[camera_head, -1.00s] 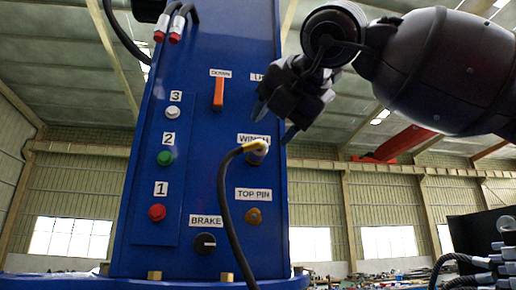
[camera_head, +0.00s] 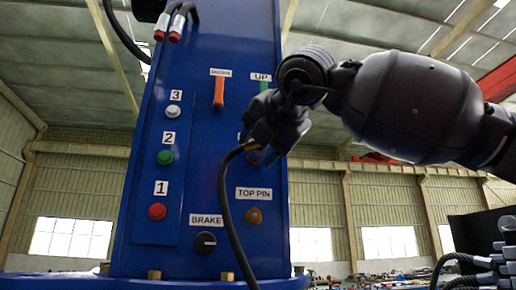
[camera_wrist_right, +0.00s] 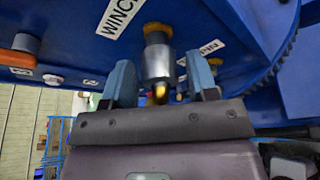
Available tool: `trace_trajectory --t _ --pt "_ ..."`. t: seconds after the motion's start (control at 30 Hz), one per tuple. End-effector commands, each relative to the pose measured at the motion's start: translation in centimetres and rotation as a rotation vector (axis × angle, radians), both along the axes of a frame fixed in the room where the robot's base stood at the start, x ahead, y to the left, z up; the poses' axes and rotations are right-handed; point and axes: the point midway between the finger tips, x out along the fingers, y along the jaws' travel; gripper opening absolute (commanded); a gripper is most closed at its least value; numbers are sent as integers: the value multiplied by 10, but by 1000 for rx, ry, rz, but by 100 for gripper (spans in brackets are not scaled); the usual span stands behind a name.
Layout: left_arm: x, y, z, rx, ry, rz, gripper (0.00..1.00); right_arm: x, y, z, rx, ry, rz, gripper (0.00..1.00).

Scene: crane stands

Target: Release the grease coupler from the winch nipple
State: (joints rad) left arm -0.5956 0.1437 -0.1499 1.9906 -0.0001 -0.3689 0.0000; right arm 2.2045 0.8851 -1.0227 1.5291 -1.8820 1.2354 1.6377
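The grease coupler (camera_wrist_right: 158,64) is a silver cylinder with a brass end, seen in the right wrist view. It sits on the brass-coloured winch nipple (camera_wrist_right: 156,31) below the WINCH label (camera_wrist_right: 121,12). My right gripper (camera_wrist_right: 160,82) is open, with one blue-grey finger on each side of the coupler and a small gap on both sides. In the head view my right gripper (camera_head: 262,146) covers most of the coupler and the WINCH label. The black hose (camera_head: 224,200) runs down from the coupler. My left gripper is not in view.
The TOP PIN nipple (camera_head: 254,216) is just below the gripper.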

Motion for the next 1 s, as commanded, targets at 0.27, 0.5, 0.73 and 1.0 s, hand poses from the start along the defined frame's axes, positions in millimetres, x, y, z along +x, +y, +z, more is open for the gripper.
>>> trace_trajectory --t 0.27,0.5,0.73,1.0 --pt "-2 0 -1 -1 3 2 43 0 0 0 0 0 0 12" --pt "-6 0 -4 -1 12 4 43 0 0 0 0 -1 1 5" --pt "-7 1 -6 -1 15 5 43 -2 0 0 0 0 1 5" --pt "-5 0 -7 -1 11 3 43 -5 -1 0 0 -1 1 5"
